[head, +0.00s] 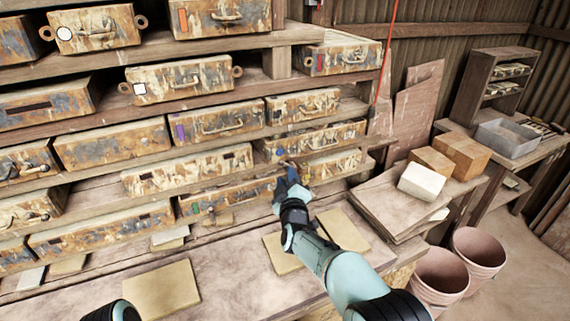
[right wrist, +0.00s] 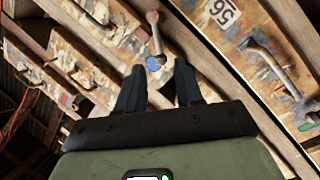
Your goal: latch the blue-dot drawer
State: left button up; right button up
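The blue-dot drawer (head: 318,139) is a worn, rust-stained box front on the right part of the shelf rack. In the right wrist view a blue dot (right wrist: 154,63) shows on it, at the lower end of a grey metal lever (right wrist: 155,35) with a rounded knob end. My right gripper (head: 289,175) is just below and in front of this drawer. In the right wrist view its two dark fingers (right wrist: 158,85) are apart with nothing between them, close to the blue dot. Whether they touch anything I cannot tell. My left gripper is out of view.
Other worn drawers (head: 215,118) fill the rack on several levels. Flat tan tiles (head: 163,290) lie on the bench (head: 235,275) in front. Boxes (head: 462,153) stand on a side table at right, with two pinkish buckets (head: 478,258) on the floor.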

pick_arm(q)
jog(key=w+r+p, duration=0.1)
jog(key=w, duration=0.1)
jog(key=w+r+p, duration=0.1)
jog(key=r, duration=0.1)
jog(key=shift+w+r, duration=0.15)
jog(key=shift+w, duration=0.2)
pick_arm(e)
jog(key=w, duration=0.5)
jog(key=shift+w+a, duration=0.2)
jog(key=shift+a, duration=0.05)
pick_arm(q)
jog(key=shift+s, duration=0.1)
pick_arm(e)
jog(key=shift+s, duration=0.1)
grip_shut()
jog(key=shift+d+r+m, duration=0.25)
jog(key=shift+r+m, duration=0.2)
jog(key=shift+m, duration=0.25)
jog(key=shift+w+d+r+m+g, duration=0.2)
jog(key=shift+m+g, duration=0.2)
jog(key=shift+m, duration=0.2)
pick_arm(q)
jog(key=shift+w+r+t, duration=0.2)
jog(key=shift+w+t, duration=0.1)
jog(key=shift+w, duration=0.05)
pick_arm(e)
grip_release()
jog(key=shift+f, duration=0.1)
